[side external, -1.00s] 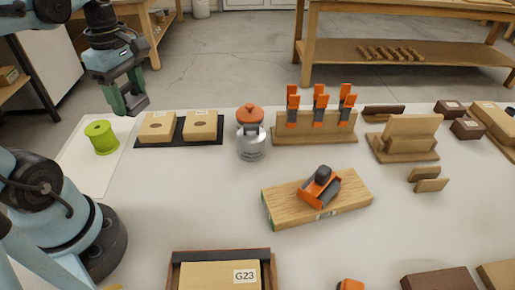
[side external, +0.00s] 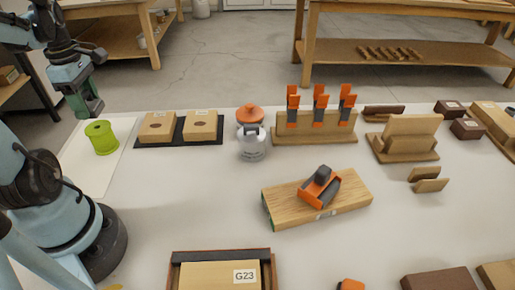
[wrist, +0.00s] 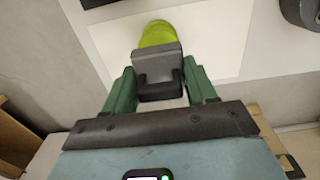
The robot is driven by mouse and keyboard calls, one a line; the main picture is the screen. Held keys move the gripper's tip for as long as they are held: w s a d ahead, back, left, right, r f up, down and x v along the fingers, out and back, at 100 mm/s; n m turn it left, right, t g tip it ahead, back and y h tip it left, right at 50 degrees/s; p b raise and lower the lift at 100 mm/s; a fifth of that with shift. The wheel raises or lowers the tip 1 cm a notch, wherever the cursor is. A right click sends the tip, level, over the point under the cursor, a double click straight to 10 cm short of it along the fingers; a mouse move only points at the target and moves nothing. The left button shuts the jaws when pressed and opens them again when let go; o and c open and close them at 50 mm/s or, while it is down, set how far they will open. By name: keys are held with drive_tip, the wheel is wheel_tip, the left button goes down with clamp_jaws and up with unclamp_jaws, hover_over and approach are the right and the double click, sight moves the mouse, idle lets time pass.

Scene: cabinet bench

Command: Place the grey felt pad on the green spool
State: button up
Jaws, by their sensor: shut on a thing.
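The green spool (side external: 102,138) stands upright on a white sheet at the left of the bench. My gripper (side external: 88,108) is above the spool and slightly left of it in the side view. In the wrist view my gripper (wrist: 159,84) has its green fingers either side of the grey felt pad (wrist: 156,60), shut on it. The pad partly covers the spool (wrist: 157,32) there, whose lime-green far part shows beyond it. In the side view the pad cannot be made out between the fingers. A gap shows between fingertips and spool top.
A black tray with two wooden blocks (side external: 157,126) lies right of the spool. A grey canister with an orange top (side external: 251,143) stands beyond it. The white sheet (side external: 82,165) is bare around the spool.

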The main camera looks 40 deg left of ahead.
sight(98, 127)
drive_tip(key=shift+s+a+f, duration=0.15)
drive_tip(key=shift+a+f, duration=0.1)
drive_tip(key=shift+f, duration=1.95)
drive_tip(key=shift+f, duration=0.1)
drive_tip(key=o, duration=1)
drive_tip(key=shift+o, duration=0.2)
